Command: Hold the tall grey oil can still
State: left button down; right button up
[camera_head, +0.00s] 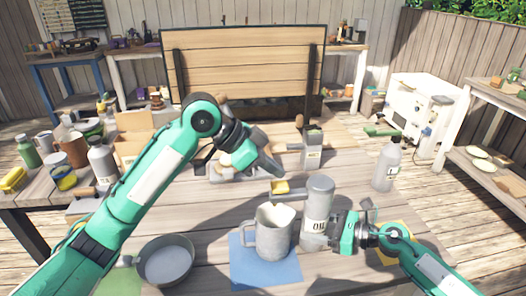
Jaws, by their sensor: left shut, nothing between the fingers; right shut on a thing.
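The tall grey oil can (318,200), with a dark OIL label, stands upright on the wooden table right of centre. My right gripper (335,236) comes in from the right and is shut on the oil can low on its right side. Its fingertips are partly hidden against the can. My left gripper (275,170) is shut and empty, above the table, up and left of the oil can and apart from it.
A grey bowl (165,262) is front left. A grey bottle (387,165) stands to the right, with clear table between.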

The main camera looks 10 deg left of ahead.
pick_arm(q)
jog(key=shift+f, duration=1)
pick_arm(e)
jog(key=shift+f, duration=0.2)
